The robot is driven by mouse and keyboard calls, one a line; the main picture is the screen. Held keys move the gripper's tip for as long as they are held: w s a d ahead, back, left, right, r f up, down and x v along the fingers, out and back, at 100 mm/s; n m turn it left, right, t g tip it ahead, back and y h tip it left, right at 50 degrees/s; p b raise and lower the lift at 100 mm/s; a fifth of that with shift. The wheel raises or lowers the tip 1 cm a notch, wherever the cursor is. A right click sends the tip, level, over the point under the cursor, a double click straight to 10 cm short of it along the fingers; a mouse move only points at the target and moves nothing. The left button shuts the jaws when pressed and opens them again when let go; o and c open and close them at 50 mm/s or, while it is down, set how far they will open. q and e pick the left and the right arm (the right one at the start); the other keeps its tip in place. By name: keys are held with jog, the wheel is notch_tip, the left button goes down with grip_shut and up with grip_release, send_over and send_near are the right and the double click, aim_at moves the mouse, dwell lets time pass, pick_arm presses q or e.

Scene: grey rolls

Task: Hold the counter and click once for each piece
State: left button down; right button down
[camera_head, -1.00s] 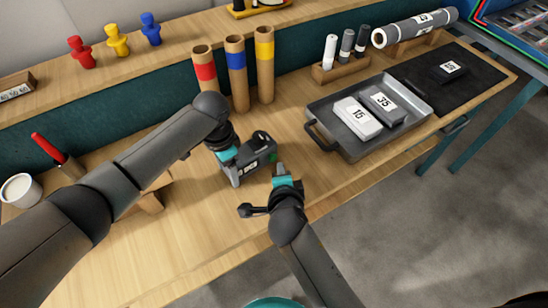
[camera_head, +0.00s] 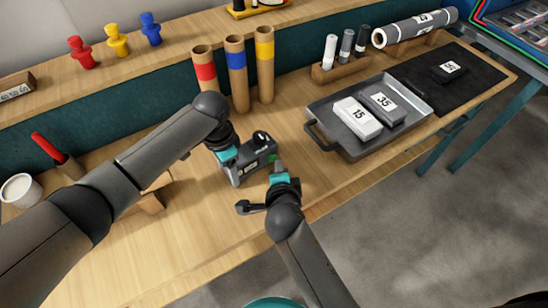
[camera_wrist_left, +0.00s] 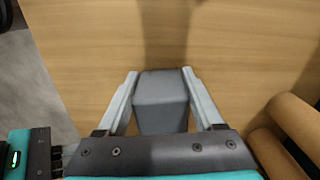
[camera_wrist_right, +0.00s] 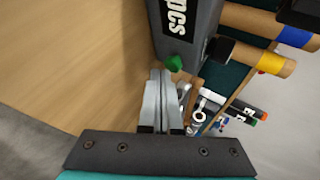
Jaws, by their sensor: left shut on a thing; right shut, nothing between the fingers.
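The counter (camera_head: 255,161) is a dark grey box with a "pcs" label, and it also fills the top of the right wrist view (camera_wrist_right: 190,25). A green button (camera_wrist_right: 173,62) sticks out of one side. My left gripper (camera_head: 236,166) is shut on the counter; in the left wrist view its fingers (camera_wrist_left: 159,74) clasp the grey body from both sides. My right gripper (camera_head: 278,168) is shut and empty beside the counter's green-button side. In the right wrist view its closed tips (camera_wrist_right: 160,72) are close to the button; I cannot tell whether they touch.
A dark tray (camera_head: 318,108) holds a light piece marked 15 (camera_head: 357,118) and a grey piece marked 35 (camera_head: 382,103). A dark labelled piece (camera_head: 449,71) lies on a black mat (camera_head: 470,90). Banded cardboard tubes (camera_head: 237,75) stand behind the counter. The bench front is clear.

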jog(key=shift+w+a, duration=0.3)
jog(key=shift+w, duration=0.2)
dwell(1.0)
jog(key=shift+s, duration=0.1)
jog(key=shift+s+d, duration=0.45)
jog(key=shift+s, duration=0.35)
jog(key=shift+s, duration=0.1)
jog(key=shift+s+d, duration=0.35)
jog(key=shift+s, duration=0.3)
jog(key=shift+s+d, duration=0.3)
jog(key=shift+s, duration=0.2)
jog(key=shift+s+d, duration=0.3)
jog(key=shift+s, duration=0.2)
jog(key=shift+s+d, duration=0.35)
jog(key=shift+d, duration=0.1)
